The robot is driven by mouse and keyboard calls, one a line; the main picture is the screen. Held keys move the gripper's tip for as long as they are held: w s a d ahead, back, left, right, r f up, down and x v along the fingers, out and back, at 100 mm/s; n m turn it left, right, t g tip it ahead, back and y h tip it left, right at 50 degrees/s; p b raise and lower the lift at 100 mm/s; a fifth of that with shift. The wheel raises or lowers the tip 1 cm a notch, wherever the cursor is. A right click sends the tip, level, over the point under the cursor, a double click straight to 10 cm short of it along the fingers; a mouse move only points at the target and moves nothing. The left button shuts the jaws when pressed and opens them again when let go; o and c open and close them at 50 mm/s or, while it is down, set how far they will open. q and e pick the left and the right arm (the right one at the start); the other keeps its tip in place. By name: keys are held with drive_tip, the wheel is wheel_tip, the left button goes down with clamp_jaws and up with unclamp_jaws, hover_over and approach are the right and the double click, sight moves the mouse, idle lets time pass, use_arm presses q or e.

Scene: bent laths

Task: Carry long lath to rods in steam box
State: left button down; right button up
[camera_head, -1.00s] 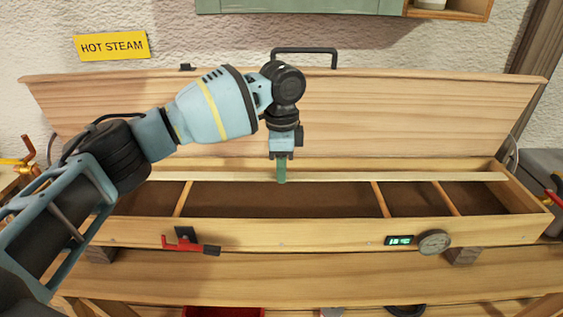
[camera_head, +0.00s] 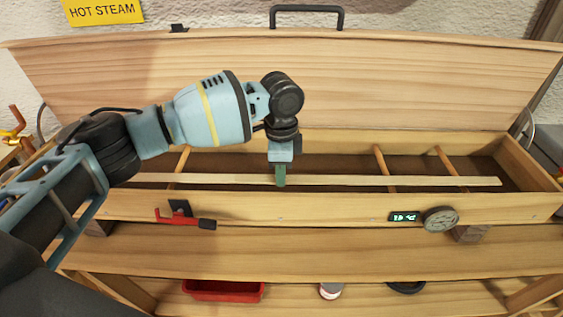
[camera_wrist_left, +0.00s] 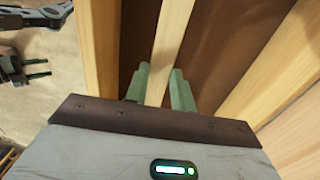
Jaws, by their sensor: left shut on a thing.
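My left gripper (camera_head: 281,177) is shut on the long lath (camera_head: 340,181), a thin pale strip, near its visible middle. The lath also shows in the left wrist view (camera_wrist_left: 172,35), between the green fingers (camera_wrist_left: 160,88). It lies lengthwise over the opening of the open wooden steam box (camera_head: 320,206). It crosses in front of the cross rods: one on the left (camera_head: 182,160) and two on the right (camera_head: 381,162) (camera_head: 446,162). I cannot tell whether it touches them. Its left end is near my arm. My right gripper (camera_wrist_left: 38,69) shows empty with fingers apart.
The raised lid (camera_head: 400,80) stands behind the box. A red tray (camera_head: 222,291) is on the shelf below.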

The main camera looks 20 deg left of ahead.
use_arm(q)
drive_tip(key=shift+f, duration=0.35)
use_arm(e)
drive_tip(key=shift+f, duration=0.1)
use_arm(q)
drive_tip(key=shift+f, duration=0.3)
use_arm(e)
drive_tip(key=shift+d, duration=0.15)
use_arm(q)
drive_tip(key=c, duration=0.9)
unclamp_jaws()
drive_tip(key=shift+r, duration=0.15)
drive_tip(key=shift+r+p, duration=0.5)
drive_tip(key=shift+r, duration=0.6)
drive_tip(key=shift+r+p, duration=0.55)
drive_tip(key=shift+r, duration=1.2)
use_arm(e)
drive_tip(key=shift+t, duration=0.5)
drive_tip(key=w+r, duration=0.1)
drive_tip(key=r, duration=0.1)
drive_tip(key=w+r, duration=0.1)
drive_tip(key=w, duration=0.1)
drive_tip(key=shift+r, duration=0.4)
